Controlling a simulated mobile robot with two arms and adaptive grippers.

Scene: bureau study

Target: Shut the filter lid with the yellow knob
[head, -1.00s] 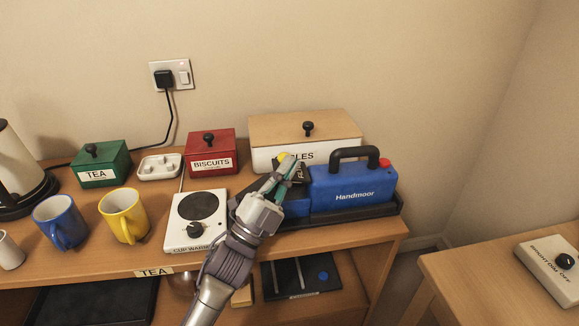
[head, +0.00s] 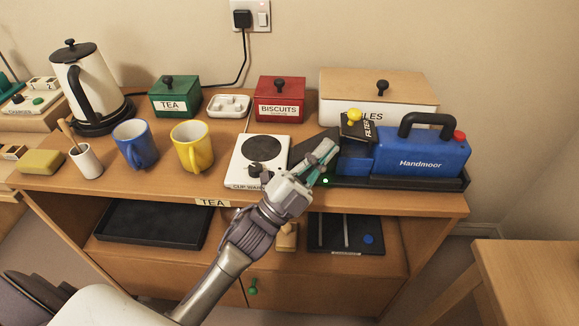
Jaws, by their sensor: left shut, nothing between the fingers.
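The filter lid (head: 353,129) is a dark flap with a FILTER label and a yellow knob (head: 354,116). It stands tilted up at the left end of the blue Handmoor vacuum (head: 425,152). My left gripper (head: 325,154) is shut and empty. In the picture it is left of and below the lid, in front of a dark flat part of the vacuum, apart from the knob. The vacuum sits on a black base with a small green light. My right gripper is out of view.
A white cup warmer (head: 278,178) lies just left of my gripper. A container with a wooden lid (head: 345,82) stands behind the vacuum. The biscuits box (head: 280,100), yellow mug (head: 191,146) and blue mug (head: 134,145) stand further left.

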